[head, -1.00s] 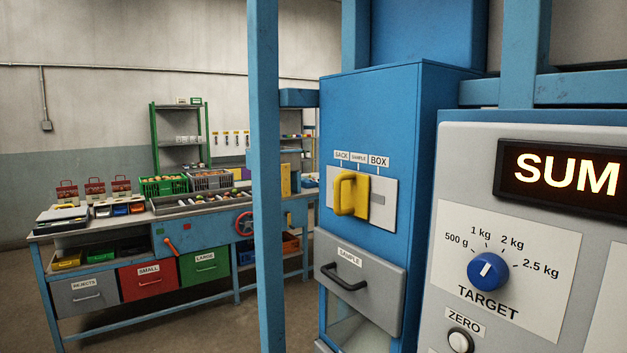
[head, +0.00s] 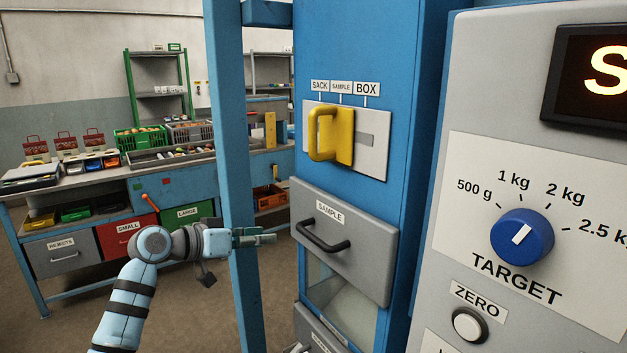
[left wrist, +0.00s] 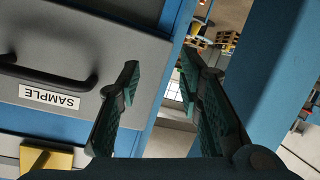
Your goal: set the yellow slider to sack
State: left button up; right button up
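The yellow slider (head: 344,136), with its upright handle, sits on a pale plate (head: 376,158) on the blue cabinet. Its body lies below the sack (head: 320,86) and sample (head: 341,87) labels; bare slot shows to its right, under the box label (head: 366,89). I cannot tell its exact setting. My left gripper (head: 268,237) is below and left of the slider, in front of the blue post and apart from the slider. In the left wrist view its fingers (left wrist: 160,72) are spread and empty, and part of the yellow slider (left wrist: 45,160) shows at lower left, upside down. My right gripper is not visible.
The grey sample drawer (head: 372,252) with a black handle (head: 322,238) is just right of my left gripper. A blue post (head: 228,110) stands left of the cabinet. A scale panel with a blue target knob (head: 522,236) is at right.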

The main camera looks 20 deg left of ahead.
pick_arm(q)
jog(key=s+d+r+m+h, duration=0.1)
jog(key=s+r+m+h, duration=0.25)
jog(key=r, duration=0.95)
jog(key=m+h, duration=0.3)
jog(key=m, duration=0.1)
send_near(313, 120)
jog(key=shift+g+y, duration=0.25)
jog(key=shift+g, duration=0.05)
jog(key=p+x, duration=0.3)
jog(key=x, duration=0.7)
jog(key=shift+w+a+r, duration=0.1)
jog(key=shift+w, duration=0.15)
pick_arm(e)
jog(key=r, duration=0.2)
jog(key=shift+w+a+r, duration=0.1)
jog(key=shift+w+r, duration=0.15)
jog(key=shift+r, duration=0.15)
pick_arm(q)
jog(key=shift+w, duration=0.1)
jog(key=shift+c, duration=0.6)
grip_shut()
jog(key=shift+w, duration=0.1)
